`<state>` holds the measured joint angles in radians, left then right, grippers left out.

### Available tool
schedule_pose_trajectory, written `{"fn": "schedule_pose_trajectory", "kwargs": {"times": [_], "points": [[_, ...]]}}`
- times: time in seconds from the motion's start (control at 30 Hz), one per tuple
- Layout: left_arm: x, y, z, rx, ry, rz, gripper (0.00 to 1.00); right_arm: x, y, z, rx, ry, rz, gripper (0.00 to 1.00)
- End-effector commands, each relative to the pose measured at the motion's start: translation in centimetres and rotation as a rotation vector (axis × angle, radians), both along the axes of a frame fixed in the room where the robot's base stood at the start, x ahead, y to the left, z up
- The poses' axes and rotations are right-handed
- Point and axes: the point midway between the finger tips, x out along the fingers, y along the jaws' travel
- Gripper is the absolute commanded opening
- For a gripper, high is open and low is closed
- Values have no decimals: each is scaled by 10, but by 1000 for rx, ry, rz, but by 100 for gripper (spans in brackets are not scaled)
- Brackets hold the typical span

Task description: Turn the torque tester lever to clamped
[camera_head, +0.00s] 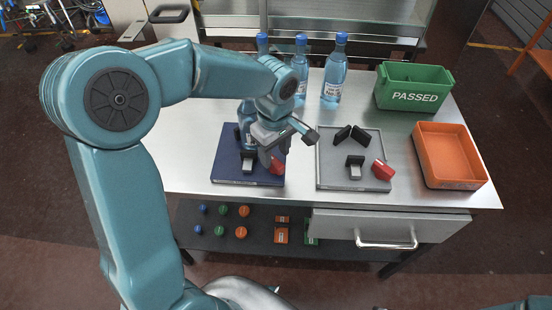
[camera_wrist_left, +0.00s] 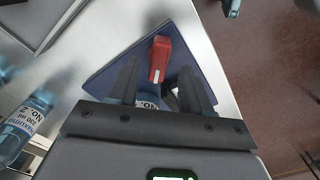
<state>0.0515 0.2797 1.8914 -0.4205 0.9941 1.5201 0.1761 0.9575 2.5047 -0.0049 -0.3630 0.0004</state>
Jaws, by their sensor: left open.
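Two flat fixtures with black blocks and a red lever each stand on the steel table; I cannot tell from lettering which is the torque tester. My left gripper (camera_head: 268,150) is over the dark blue fixture (camera_head: 222,170), open, close to its red lever (camera_head: 278,166). In the left wrist view this red lever (camera_wrist_left: 160,58) shows between the two fingertips, with no grip on it; contact is unclear. A bottle (camera_head: 246,112) stands at the blue fixture, partly hidden by my arm. The grey fixture (camera_head: 326,178) has its own red lever (camera_head: 382,169). My right gripper is out of view.
Blue bottles (camera_head: 333,80) stand at the back. A green PASSED bin (camera_head: 412,97) and an empty orange tray (camera_head: 449,181) are at the right. A drawer (camera_head: 390,228) and a lower shelf (camera_head: 270,243) with coloured caps lie below the tabletop.

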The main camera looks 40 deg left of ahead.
Motion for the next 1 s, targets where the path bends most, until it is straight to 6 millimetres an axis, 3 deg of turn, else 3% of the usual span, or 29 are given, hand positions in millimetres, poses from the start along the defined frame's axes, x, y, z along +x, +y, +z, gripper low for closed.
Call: {"fn": "schedule_pose_trajectory", "kwargs": {"times": [0.2, 0.57, 0.6, 0.73, 1.0], "points": [[2, 0, -31, 0, 1, 0, 49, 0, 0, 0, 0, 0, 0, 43], [4, 0, -38, 0, 0, 0, 49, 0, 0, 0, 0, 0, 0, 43], [4, 0, -38, 0, 0, 0, 42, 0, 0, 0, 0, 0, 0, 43], [4, 0, -37, 0, 0, 0, 0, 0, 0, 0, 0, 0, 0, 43], [4, 0, -38, 0, 0, -15, 0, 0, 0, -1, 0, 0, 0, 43]]}}
